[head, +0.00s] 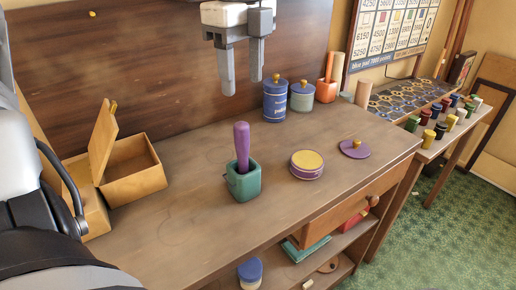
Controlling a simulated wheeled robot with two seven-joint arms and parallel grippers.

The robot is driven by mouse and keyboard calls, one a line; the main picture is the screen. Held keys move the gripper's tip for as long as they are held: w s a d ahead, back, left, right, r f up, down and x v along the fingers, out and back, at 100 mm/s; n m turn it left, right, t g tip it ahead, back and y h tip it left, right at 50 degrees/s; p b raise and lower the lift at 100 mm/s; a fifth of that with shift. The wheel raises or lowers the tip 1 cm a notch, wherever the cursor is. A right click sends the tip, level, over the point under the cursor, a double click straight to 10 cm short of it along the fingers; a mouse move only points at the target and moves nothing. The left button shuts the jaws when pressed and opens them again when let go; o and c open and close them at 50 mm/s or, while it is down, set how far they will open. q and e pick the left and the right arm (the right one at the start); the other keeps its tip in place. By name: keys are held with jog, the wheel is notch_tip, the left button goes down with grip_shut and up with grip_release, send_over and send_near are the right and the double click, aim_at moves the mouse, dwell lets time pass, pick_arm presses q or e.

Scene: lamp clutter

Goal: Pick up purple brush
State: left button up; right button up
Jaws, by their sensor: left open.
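The purple brush (242,146) stands upright in a small green pot (243,184) near the middle of the wooden table, with only its purple handle showing above the rim. The part inside the pot is hidden. My left gripper (243,86) hangs at the top centre with its two grey fingers pointing down, apart and empty. In the picture it appears above the brush handle, with a clear gap between them. My right gripper is not in view.
An open wooden box (136,181) stands left of the pot. Blue (275,102) and grey-green (301,97) lidded jars stand behind it, near an orange pot (326,91). A yellow-topped round tin (307,164) and purple lid (355,148) lie to the right. The front tabletop is clear.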

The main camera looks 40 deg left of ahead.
aim_at(242, 124)
pick_arm(q)
jog(key=f, duration=0.9)
jog(key=shift+s+f, duration=0.15)
jog(key=shift+s, duration=0.05)
jog(key=shift+w+a+f+p, duration=0.15)
jog(key=shift+f+p, duration=0.1)
jog(key=shift+f, duration=1.15)
jog(key=shift+s+a+f+p, duration=0.15)
jog(key=shift+f+p, duration=0.1)
jog(key=shift+f, duration=1.1)
jog(key=shift+w, duration=0.1)
grip_shut()
